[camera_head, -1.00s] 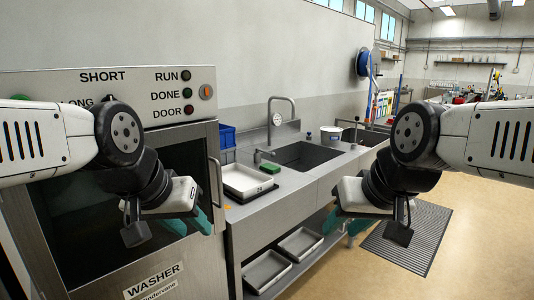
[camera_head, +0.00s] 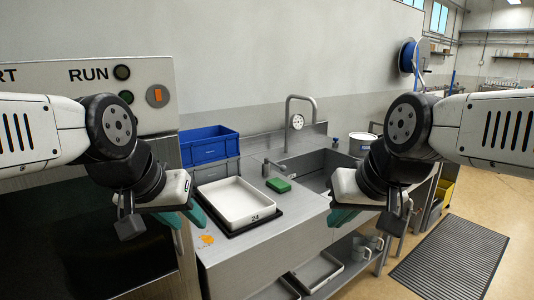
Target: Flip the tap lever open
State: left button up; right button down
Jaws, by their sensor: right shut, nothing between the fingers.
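A grey gooseneck tap (camera_head: 287,122) rises behind the sink at the back of the steel counter. A small grey lever-like fitting (camera_head: 267,166) stands on the counter just left of the sink, near the green sponge; I cannot tell its exact setting. My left gripper (camera_head: 190,216) hangs in front of the washer, left of the white tray and well short of the tap; its finger gap is unclear. My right gripper (camera_head: 342,217) is shut and empty, in front of the sink's near side, apart from the tap. Both grippers have teal fingertips.
A white tray (camera_head: 236,204) and a green sponge (camera_head: 278,185) lie on the counter. Blue and grey crates (camera_head: 208,147) stand behind. The sink basin (camera_head: 320,172) is partly hidden by my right arm. Trays and mugs (camera_head: 357,248) sit on the lower shelf.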

aim_at(283, 168)
jog(key=i+l+u, duration=0.2)
jog(key=i+l, duration=0.3)
jog(key=i+l+u, duration=0.2)
jog(key=i+l, duration=0.3)
jog(key=l, duration=0.2)
